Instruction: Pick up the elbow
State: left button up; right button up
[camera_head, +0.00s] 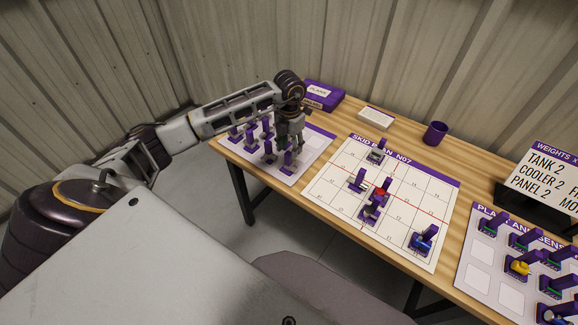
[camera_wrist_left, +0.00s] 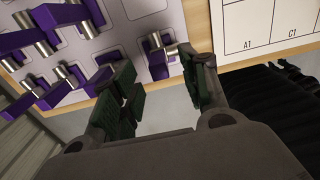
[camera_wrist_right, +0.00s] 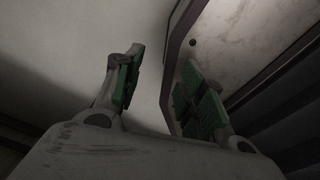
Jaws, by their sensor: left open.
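Several purple-and-silver pipe pieces stand on a white parts board (camera_head: 315,144) at the left end of the table. I cannot tell for sure which one is the elbow. One piece with a silver part and purple blocks (camera_wrist_left: 157,57) shows just beyond and between my left fingertips in the left wrist view; it appears in the head view as a piece (camera_head: 287,160) below the gripper. My left gripper (camera_head: 290,138) is open and empty above the front right part of that board. My right gripper (camera_wrist_right: 163,85) is open and empty, away from the table pieces, and outside the head view.
The skid plan board (camera_head: 335,190) lies mid-table with several parts on it. Another parts board (camera_head: 479,284) is at the right. A purple cup (camera_head: 435,133), a purple box (camera_head: 325,94) and a weights sign (camera_head: 545,175) stand along the back. Corrugated walls close off the back.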

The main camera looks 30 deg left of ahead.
aim_at(289, 153)
pick_arm(q)
jog(key=shift+f, duration=0.1)
jog(key=shift+s+a+f+p, duration=0.1)
jog(key=shift+f+p, duration=0.4)
jog(key=shift+f, duration=2)
grip_shut()
